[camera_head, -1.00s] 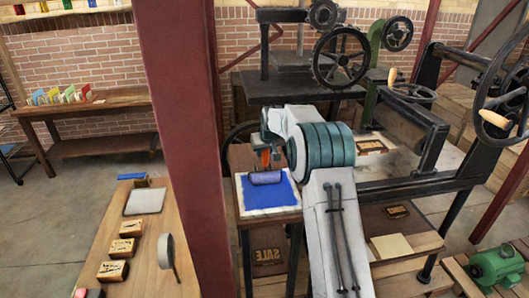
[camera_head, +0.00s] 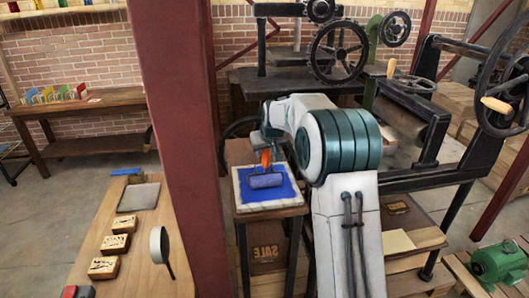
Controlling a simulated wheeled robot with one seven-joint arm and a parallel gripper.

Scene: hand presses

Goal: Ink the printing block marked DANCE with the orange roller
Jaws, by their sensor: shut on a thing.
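The roller with an orange handle (camera_head: 266,158) is in my gripper (camera_head: 268,144), which is shut on the handle. Its drum (camera_head: 266,180) looks blue and is over the middle of the ink slab (camera_head: 237,190), on or just above the blue ink. The slab has a pale rim and sits on a small wooden stand. I cannot read DANCE on any block. Small blocks with dark marks (camera_head: 116,244) lie on the left bench, their lettering too small to read. My arm hides part of the press bed.
A red post (camera_head: 178,150) stands between the left bench (camera_head: 150,274) and the slab. A press with handwheels (camera_head: 497,90) is at right. A block reading SALE (camera_head: 268,253) is below the slab.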

